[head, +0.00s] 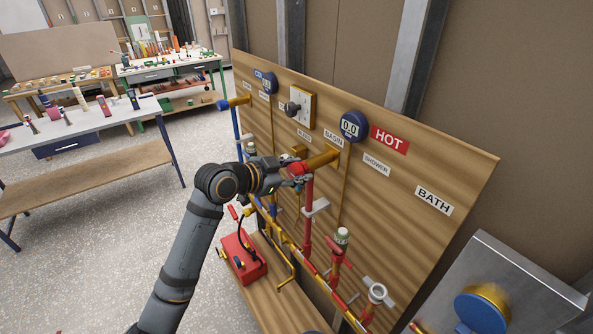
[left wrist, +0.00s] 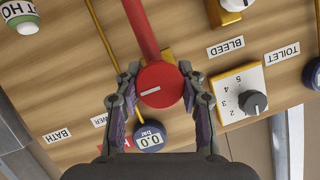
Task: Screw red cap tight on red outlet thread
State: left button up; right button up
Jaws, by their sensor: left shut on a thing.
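The red cap (left wrist: 160,88) is a round red disc with a white line mark, face-on in the left wrist view. In the head view the red cap (head: 299,168) sits at the near end of a brass outlet (head: 322,159), on top of a vertical red pipe (head: 308,205). My left gripper (head: 289,179) is shut on the cap; in the left wrist view its two fingers (left wrist: 157,87) stand on either side of it. The outlet thread is hidden behind the cap, so I cannot tell how far the cap is on. My right gripper is not in view.
The wooden board carries a blue gauge (head: 354,126) reading 0.0, a HOT label (head: 389,140) and a grey dial (head: 292,107). A red pump box (head: 242,257) stands below. A metal panel with a blue round fitting (head: 483,310) is at lower right. Open floor lies left.

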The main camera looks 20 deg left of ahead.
pick_arm(q)
jog(key=c, duration=0.3)
jog(key=shift+f+m+t+y+b, duration=0.15)
jog(key=shift+m+t+y+b, duration=0.3)
jog(key=shift+m+b, duration=0.75)
jog(key=shift+c, duration=0.2)
jog(key=shift+b, duration=0.35)
jog(key=shift+m+t+b, duration=0.55)
jog(key=shift+m+b, duration=0.05)
jog(key=shift+b, duration=0.3)
jog(key=shift+m+y+b, duration=0.35)
jog(key=shift+m+b, duration=0.15)
jog(key=shift+b, duration=0.15)
jog(key=shift+t, duration=0.3)
